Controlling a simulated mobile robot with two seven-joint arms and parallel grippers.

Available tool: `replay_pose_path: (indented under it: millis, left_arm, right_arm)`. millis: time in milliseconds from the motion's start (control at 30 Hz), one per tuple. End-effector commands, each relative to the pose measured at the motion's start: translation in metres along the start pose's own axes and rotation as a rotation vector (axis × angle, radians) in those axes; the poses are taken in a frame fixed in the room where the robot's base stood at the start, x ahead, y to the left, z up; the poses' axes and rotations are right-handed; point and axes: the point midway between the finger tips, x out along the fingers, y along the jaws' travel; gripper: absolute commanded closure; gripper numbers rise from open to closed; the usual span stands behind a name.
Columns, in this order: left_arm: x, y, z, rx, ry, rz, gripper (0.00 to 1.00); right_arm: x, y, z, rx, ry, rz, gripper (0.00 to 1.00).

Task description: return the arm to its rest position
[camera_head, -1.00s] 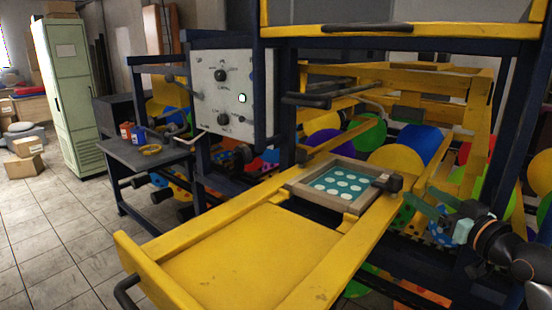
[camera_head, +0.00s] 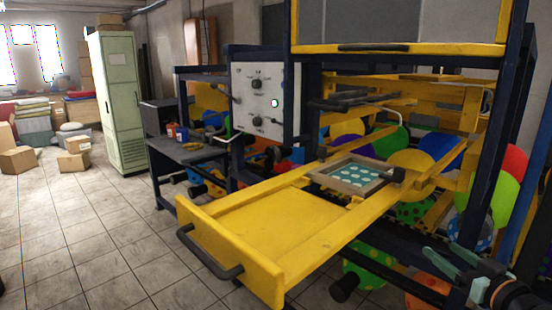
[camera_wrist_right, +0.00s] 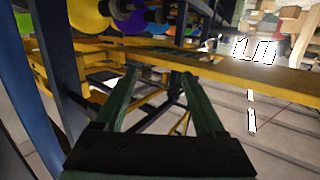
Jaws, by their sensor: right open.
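My right gripper (camera_head: 450,262) is at the lower right of the head view, in front of the machine's right side and apart from the printing frame. In the right wrist view its two green fingers (camera_wrist_right: 160,100) are spread with nothing between them. The wooden printing frame (camera_head: 328,181) with a teal, white-dotted screen (camera_head: 356,174) sits on the yellow rails of the machine. My left gripper is in neither view.
The yellow tray (camera_head: 255,222) juts forward with a dark handle (camera_head: 212,262). A dark blue post (camera_head: 497,150) stands close to my right arm. A control panel (camera_head: 258,100), a side table (camera_head: 185,153) and a green cabinet (camera_head: 118,100) are to the left. Tiled floor (camera_head: 80,240) is clear at front left.

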Motion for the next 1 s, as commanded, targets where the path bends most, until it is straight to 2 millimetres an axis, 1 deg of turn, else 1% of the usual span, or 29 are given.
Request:
replay_pose_path:
  millis: [33, 67, 100, 167, 200, 267, 300, 367, 400, 467, 500, 600, 700, 800, 1000]
  left_arm:
    - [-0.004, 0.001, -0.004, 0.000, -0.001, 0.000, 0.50]
    - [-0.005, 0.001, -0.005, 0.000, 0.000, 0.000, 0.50]
    - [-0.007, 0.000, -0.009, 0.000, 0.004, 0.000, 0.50]
    - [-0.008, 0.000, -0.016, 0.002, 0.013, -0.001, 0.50]
    - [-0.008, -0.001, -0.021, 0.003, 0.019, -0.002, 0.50]
    - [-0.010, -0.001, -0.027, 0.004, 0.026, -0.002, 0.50]
    - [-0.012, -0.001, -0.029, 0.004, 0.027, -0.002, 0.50]
    - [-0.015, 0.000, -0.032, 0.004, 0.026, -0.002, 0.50]
    - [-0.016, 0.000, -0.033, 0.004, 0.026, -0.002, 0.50]
    - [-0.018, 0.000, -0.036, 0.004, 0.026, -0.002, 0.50]
    - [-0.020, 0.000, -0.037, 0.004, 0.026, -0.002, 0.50]
    - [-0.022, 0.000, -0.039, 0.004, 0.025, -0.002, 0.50]
    - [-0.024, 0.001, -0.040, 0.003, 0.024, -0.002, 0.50]
    - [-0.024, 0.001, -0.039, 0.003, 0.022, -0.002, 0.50]
    - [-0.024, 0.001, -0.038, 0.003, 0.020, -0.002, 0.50]
  right_arm:
    - [0.000, -0.010, 0.034, 0.010, -0.057, 0.003, 0.28]
    - [-0.001, -0.016, 0.053, 0.012, -0.087, 0.005, 0.28]
    - [-0.003, -0.025, 0.080, 0.013, -0.128, 0.008, 0.28]
    - [-0.010, -0.041, 0.121, 0.014, -0.192, 0.009, 0.28]
    - [-0.017, -0.053, 0.147, 0.015, -0.233, 0.008, 0.28]
    - [-0.031, -0.074, 0.186, 0.012, -0.295, 0.002, 0.28]
    - [-0.043, -0.088, 0.211, 0.012, -0.336, -0.004, 0.28]
    - [-0.063, -0.112, 0.246, 0.011, -0.395, -0.014, 0.28]
    - [-0.077, -0.129, 0.266, 0.009, -0.431, -0.023, 0.28]
    - [-0.099, -0.153, 0.292, 0.006, -0.480, -0.038, 0.28]
    - [-0.113, -0.168, 0.306, 0.004, -0.507, -0.048, 0.28]
    - [-0.145, -0.202, 0.332, 0.002, -0.562, -0.073, 0.28]
    - [-0.166, -0.224, 0.345, -0.001, -0.595, -0.091, 0.28]
    - [-0.176, -0.236, 0.351, -0.004, -0.609, -0.101, 0.28]
    - [-0.178, -0.238, 0.353, -0.006, -0.611, -0.103, 0.28]
